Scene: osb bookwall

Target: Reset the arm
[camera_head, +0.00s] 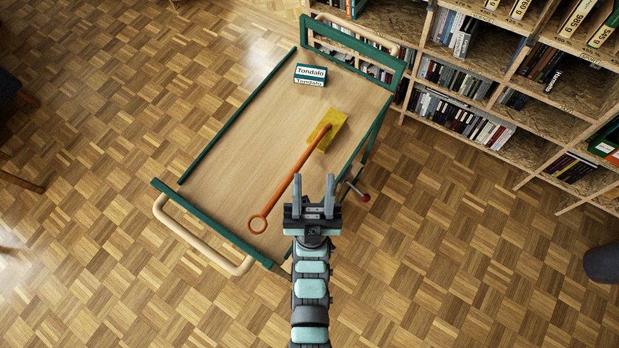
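My gripper (313,192) is in the middle of the view, at the end of my arm, which reaches up from the bottom edge. Its two grey fingers stand apart with nothing visible between them. It appears over the right front edge of a cart (225,150) with a light wooden top and green rims. A long orange-handled tool with a ring at its end (289,183) lies across the cart top, just left of my gripper. Its far end meets a yellow block-like part (328,129).
A small green and white box labelled "Tondalo" (310,74) sits at the cart's far end. Bookshelves (480,85) fill the upper right. A dark round object (602,263) is at the right edge. Parquet floor (430,270) is clear to the right and lower left.

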